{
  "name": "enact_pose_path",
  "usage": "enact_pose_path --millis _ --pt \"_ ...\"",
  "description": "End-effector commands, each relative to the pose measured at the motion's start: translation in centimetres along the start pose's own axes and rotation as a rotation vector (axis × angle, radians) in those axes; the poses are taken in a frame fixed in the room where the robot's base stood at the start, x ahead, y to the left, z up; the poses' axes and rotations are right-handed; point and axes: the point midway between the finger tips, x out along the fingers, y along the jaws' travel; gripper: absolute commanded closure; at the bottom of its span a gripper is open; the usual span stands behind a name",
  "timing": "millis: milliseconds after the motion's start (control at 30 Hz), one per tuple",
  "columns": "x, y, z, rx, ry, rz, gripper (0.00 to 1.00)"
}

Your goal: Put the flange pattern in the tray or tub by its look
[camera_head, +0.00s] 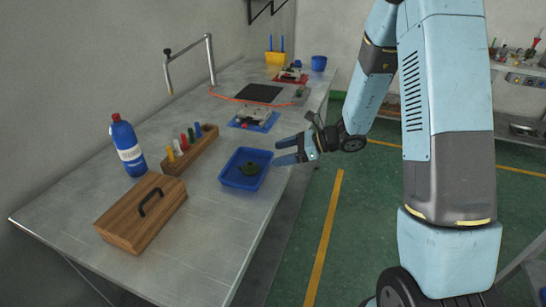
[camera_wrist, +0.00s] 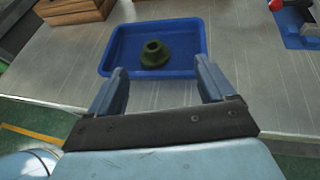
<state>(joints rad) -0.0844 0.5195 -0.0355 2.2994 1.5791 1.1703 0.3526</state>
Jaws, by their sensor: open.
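The flange pattern (camera_head: 250,168), dark green with a round base and a raised hub, lies inside a blue tray (camera_head: 228,180) on the bench. In the wrist view the flange pattern (camera_wrist: 155,54) stands hub up near the middle of the blue tray (camera_wrist: 190,66). My gripper (camera_head: 278,152) is open and empty, just right of the tray in the head view. In the wrist view my gripper (camera_wrist: 160,78) has its two fingers spread at the tray's near edge, apart from the pattern. No tub can be told for certain.
A wooden box with a black handle (camera_head: 128,222), a blue bottle (camera_head: 127,148) and a wooden rack of coloured tools (camera_head: 190,154) stand left of the tray. A blue mat with a device (camera_head: 254,118), a yellow bin (camera_head: 276,58) and a blue bucket (camera_head: 319,63) are farther back. The front bench is clear.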

Motion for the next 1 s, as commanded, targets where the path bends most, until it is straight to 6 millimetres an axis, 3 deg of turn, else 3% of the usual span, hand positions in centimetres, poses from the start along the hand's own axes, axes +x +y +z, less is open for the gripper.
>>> enact_pose_path --millis 267,433,700,1000 --pt "-0.7 0.1 0.1 -0.003 0.001 0.002 0.18" --pt "-1.6 1.0 1.6 -0.078 0.022 0.029 0.18" --pt "-5.7 5.3 6.3 -0.381 0.134 0.141 0.18" --pt "-10.9 10.4 9.6 -0.735 0.308 0.259 0.18"
